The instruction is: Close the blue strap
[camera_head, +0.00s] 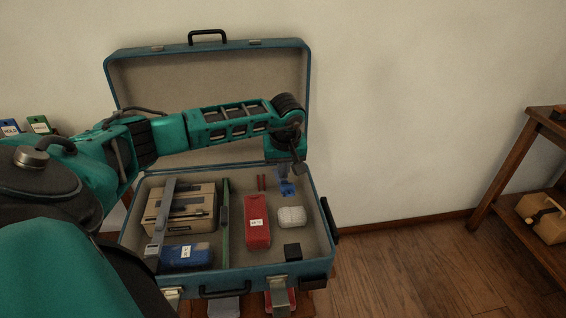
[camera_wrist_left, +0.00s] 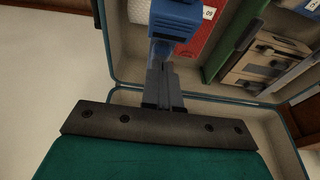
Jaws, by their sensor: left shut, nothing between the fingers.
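An open teal suitcase (camera_head: 262,272) has its lid (camera_head: 205,85) raised behind it. A blue piece (camera_head: 288,189), which looks like the blue strap, is at the back right inside the case. It also shows in the left wrist view (camera_wrist_left: 178,18), just beyond my fingertips. My left gripper (camera_head: 284,174) points down over the back right of the case, shut and empty. Its fingers (camera_wrist_left: 162,68) are close to the blue piece; I cannot tell whether they touch. The lower end of the strap is unclear. My right gripper is in neither view.
The case holds a grey strap (camera_head: 160,217), a green strap (camera_head: 225,220), a tan box (camera_head: 192,204), a blue box (camera_head: 186,255), a red box (camera_head: 257,213), a white case (camera_head: 291,217) and a black block (camera_head: 292,250). A wooden shelf (camera_head: 520,150) stands right.

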